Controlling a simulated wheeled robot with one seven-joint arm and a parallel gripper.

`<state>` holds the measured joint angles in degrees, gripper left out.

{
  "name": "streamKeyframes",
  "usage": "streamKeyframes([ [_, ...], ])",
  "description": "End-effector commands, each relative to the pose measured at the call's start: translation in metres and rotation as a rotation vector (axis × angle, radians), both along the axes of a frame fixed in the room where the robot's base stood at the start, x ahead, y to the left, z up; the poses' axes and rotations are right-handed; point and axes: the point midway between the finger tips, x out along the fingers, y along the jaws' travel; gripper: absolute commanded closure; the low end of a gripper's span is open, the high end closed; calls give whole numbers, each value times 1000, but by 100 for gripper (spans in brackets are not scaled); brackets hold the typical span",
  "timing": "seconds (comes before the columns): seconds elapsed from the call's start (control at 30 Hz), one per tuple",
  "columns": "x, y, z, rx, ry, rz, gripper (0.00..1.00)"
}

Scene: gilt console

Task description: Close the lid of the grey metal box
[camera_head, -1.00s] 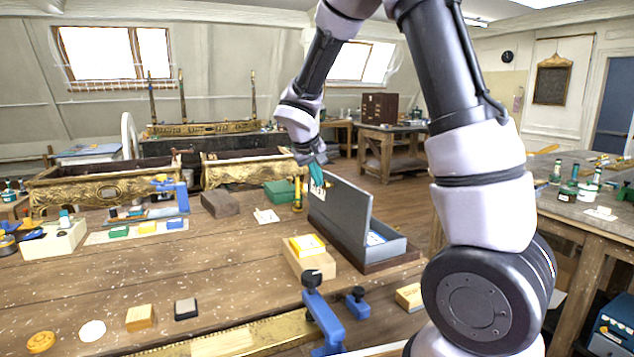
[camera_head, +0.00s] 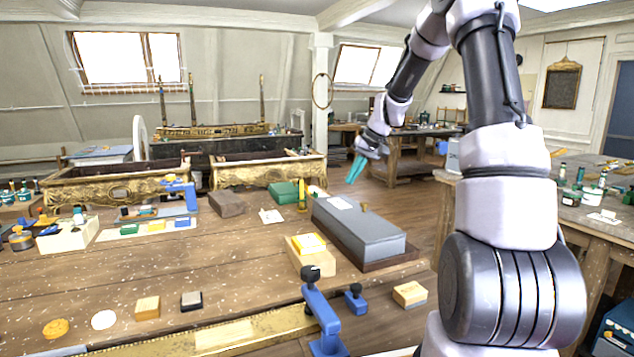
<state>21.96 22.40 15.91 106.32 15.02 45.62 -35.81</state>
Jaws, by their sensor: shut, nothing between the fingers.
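The grey metal box (camera_head: 368,240) sits on a dark wooden base near the right edge of the workbench. Its lid (camera_head: 350,222) lies down flat over the box, with a white label and a small brass-coloured knob on it. I see no gap under the lid from here. My gripper (camera_head: 354,174), with teal fingers, is shut and empty. It hangs in the air above and behind the far end of the box, apart from the lid.
A wooden block with a yellow pad (camera_head: 310,250) stands close to the box's left side. A blue clamp (camera_head: 322,312) rises at the bench's front. A green box (camera_head: 285,192) and a yellow bottle (camera_head: 302,196) stand behind. Floor lies open beyond the right bench edge.

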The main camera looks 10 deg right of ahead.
Motion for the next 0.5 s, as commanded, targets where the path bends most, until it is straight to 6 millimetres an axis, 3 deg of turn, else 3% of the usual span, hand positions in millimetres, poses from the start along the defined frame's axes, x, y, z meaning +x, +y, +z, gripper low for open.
streamKeyframes([
  [0.13, 4, -23, -11, 142, 31, -9, 100],
  [0.5, 11, -58, -43, 471, 95, -3, 100],
])
